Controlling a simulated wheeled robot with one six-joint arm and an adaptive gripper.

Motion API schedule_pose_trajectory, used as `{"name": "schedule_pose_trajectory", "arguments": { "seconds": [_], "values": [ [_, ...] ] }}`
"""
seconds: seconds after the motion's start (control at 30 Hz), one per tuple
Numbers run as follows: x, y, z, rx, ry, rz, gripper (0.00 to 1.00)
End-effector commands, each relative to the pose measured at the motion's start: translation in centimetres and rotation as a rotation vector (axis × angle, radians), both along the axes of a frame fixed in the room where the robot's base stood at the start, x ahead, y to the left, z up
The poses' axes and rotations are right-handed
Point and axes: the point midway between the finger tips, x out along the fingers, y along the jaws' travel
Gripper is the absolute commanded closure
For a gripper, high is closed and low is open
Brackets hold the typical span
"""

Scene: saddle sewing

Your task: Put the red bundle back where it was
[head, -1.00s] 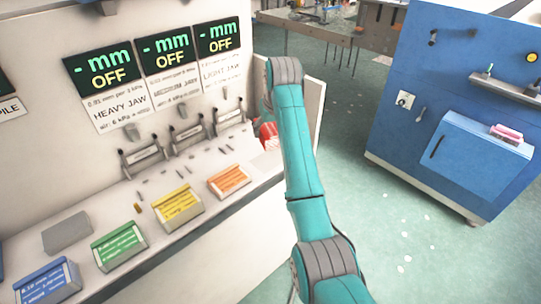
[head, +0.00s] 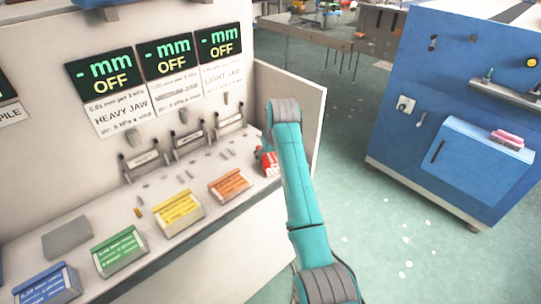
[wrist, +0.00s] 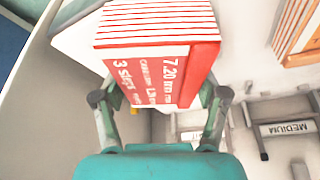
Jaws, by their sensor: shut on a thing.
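The red bundle (head: 269,162) shows at the right end of the sloped ledge (head: 200,232), partly hidden behind my arm. In the wrist view the red bundle (wrist: 160,55) has white lettering on its face and red-and-white layers on top. My gripper (wrist: 160,92) is shut on it, one finger on each side. Whether the bundle touches the ledge cannot be told.
Orange (head: 230,186), yellow (head: 178,212), green (head: 119,250) and blue (head: 46,284) bundles sit in a row left of the red one. A grey block (head: 67,238) lies behind them. A pale side panel (head: 300,115) stands close right of my arm. Clamps (head: 188,146) line the back.

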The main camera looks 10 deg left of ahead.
Motion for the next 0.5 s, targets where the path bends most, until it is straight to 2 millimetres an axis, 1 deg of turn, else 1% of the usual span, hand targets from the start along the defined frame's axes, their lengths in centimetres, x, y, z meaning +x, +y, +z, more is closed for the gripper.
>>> {"name": "schedule_pose_trajectory", "arguments": {
  "seconds": [0.03,0.07,0.1,0.13,0.5],
  "values": [
    [-0.01,-0.01,-0.12,0.0,0.001,0.0,0.25],
    [-0.01,-0.01,-0.1,0.0,0.001,0.0,0.18],
    [-0.01,-0.01,-0.1,0.0,0.001,0.0,0.08],
    [-0.01,-0.01,-0.1,0.0,0.001,0.0,0.03],
    [0.01,0.0,0.09,0.0,0.0,0.0,0.03]
  ]
}}
